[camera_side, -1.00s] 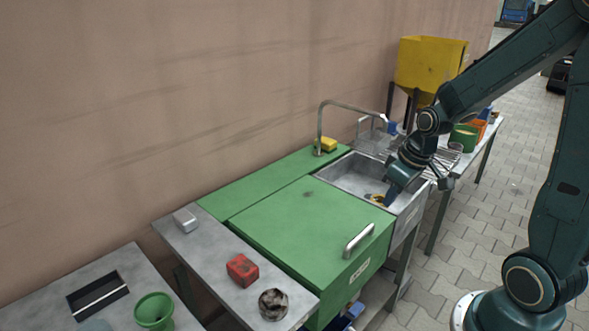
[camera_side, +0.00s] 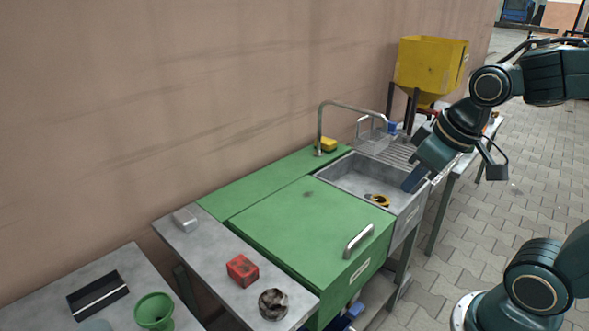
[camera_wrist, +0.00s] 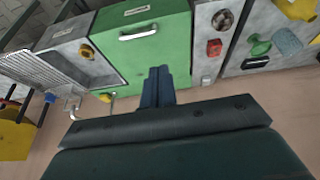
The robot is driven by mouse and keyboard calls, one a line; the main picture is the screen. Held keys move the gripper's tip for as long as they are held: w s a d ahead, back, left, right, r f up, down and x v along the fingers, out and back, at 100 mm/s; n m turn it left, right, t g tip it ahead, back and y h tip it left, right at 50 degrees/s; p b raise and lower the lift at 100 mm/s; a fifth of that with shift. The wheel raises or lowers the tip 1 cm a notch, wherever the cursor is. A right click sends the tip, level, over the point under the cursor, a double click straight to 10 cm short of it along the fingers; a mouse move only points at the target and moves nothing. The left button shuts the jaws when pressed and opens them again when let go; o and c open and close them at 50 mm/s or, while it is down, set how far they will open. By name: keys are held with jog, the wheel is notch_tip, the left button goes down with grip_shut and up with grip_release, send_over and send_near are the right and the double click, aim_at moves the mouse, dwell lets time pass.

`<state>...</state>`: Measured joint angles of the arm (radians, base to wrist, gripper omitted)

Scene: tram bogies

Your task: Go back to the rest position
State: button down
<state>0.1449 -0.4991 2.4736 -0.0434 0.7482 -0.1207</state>
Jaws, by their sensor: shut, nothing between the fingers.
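My gripper (camera_side: 413,181) is shut and empty. In the side view it hangs in the air at the right rim of the metal sink (camera_side: 352,178), pointing down and left. In the wrist view its shut fingers (camera_wrist: 158,82) point toward the green cabinet (camera_wrist: 140,45). A yellow and black ring-like part (camera_side: 378,200) lies in the sink, apart from the gripper. It also shows in the wrist view (camera_wrist: 87,52).
The green cabinet top (camera_side: 290,225) has a handle in front and a tap (camera_side: 320,130) behind. A red block (camera_side: 242,269) and a dark round part (camera_side: 273,303) sit on the grey side table. A yellow hopper (camera_side: 430,65) stands behind. The paved floor at right is open.

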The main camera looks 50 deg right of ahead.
jog(key=s+a+r, duration=0.2)
jog(key=s, duration=0.3)
jog(key=shift+a+r+t, duration=0.2)
jog(key=shift+r+t, duration=0.15)
jog(key=shift+t, duration=0.05)
